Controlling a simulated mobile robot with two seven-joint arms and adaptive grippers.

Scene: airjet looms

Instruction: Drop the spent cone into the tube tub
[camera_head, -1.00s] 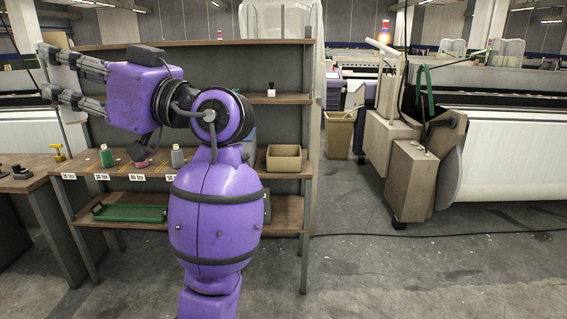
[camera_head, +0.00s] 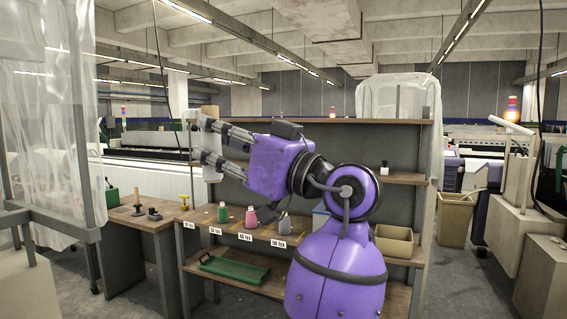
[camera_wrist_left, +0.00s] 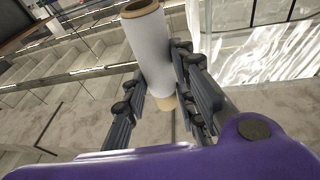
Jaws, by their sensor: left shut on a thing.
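My left gripper (camera_head: 200,142) is at the upper left of the shelf in the head view. It is shut on the spent cone (camera_wrist_left: 152,45), a pale tube with tan ends. The wrist view shows the cone upright and slightly tilted between the fingers of the left gripper (camera_wrist_left: 160,92). In the head view part of the cone (camera_head: 210,112) shows behind the fingers. A tan open bin (camera_head: 457,222) stands on the floor right of the shelf, apart from the gripper; I cannot tell whether it is the tube tub. My right gripper is not in view.
The shelf (camera_head: 275,124) holds a tan box (camera_head: 393,242), small coloured bottles and a green tray (camera_head: 232,268). A wooden table (camera_head: 150,213) stands to its left. Plastic sheeting (camera_head: 45,110) hangs at the left. Beige machine housings stand at the right.

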